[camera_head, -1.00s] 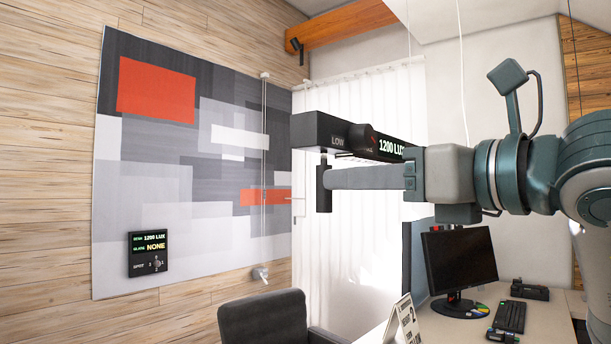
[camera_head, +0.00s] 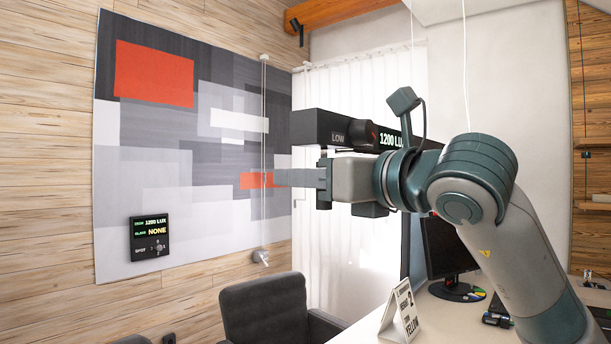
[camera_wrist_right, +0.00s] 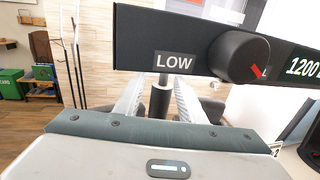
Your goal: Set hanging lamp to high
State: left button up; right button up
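A dark cylindrical handle (camera_wrist_right: 160,98) hangs below the bar by the LOW label. My right gripper (camera_head: 277,178) is below the bar, its fingers reaching left past the handle. In the right wrist view the right gripper (camera_wrist_right: 158,88) is open, with the handle between its fingers; contact is unclear. My left gripper is not in view.
A wall panel (camera_head: 150,238) reads 1200 LUX and NONE. A dark chair (camera_head: 265,308) stands below the lamp. Thin cords hang nearby.

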jog(key=shift+c, duration=0.2)
